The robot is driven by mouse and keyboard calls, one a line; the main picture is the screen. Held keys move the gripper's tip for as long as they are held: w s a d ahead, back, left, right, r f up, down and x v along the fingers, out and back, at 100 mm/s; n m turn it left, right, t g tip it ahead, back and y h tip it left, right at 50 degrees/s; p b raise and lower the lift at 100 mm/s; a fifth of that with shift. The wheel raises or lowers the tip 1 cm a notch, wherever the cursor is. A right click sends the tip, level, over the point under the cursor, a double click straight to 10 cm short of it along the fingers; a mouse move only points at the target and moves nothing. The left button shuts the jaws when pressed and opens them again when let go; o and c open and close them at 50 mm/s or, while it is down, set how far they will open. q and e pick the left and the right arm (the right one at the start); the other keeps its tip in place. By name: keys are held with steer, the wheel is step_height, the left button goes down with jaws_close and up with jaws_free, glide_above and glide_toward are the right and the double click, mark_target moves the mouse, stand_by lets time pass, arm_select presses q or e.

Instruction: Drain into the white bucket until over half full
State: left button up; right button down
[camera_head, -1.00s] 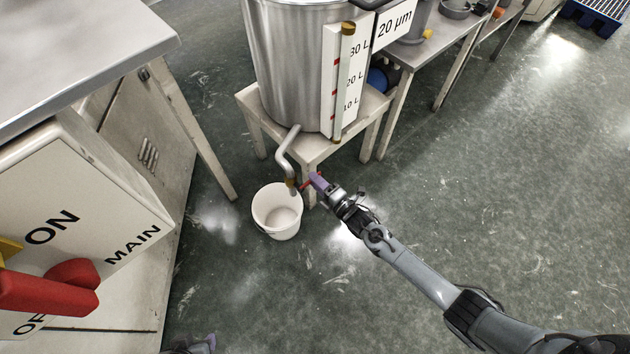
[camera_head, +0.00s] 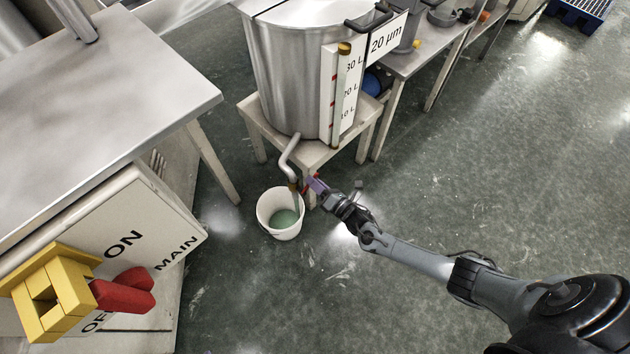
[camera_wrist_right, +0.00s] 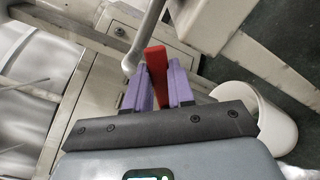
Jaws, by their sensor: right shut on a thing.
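The white bucket (camera_head: 268,208) stands upright on the floor under the drain pipe (camera_head: 290,157) of the steel tank (camera_head: 290,75). Greenish liquid (camera_head: 284,220) lies in the bucket, and a stream seems to fall from the spout. The fill level is hard to judge from above. My right gripper (camera_head: 313,185) is shut on the red valve handle (camera_wrist_right: 156,66) beside the spout. Its purple fingers flank the handle in the right wrist view, where the bucket (camera_wrist_right: 270,122) shows at the right. The sight gauge (camera_head: 338,95) is marked 10, 20 and 30 L. My left gripper is not in view.
The tank rests on a low cream stand (camera_head: 315,152). A steel-topped bench (camera_head: 130,120) and a MAIN switch box with a red handle (camera_head: 125,290) and yellow block (camera_head: 58,292) are at the left. Open floor (camera_head: 480,180) lies to the right.

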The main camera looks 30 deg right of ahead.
steer(key=shift+r+n, duration=0.2)
steer(key=shift+n, duration=0.2)
steer(key=c, duration=1)
jaws_free()
steer(key=shift+a, duration=0.1)
steer(key=shift+o, duration=0.2)
steer(key=shift+s, duration=0.1)
steer(key=s+d+p, duration=0.2)
steer(key=s+p, duration=0.2)
steer(key=s, duration=0.6)
steer(key=shift+s, duration=0.25)
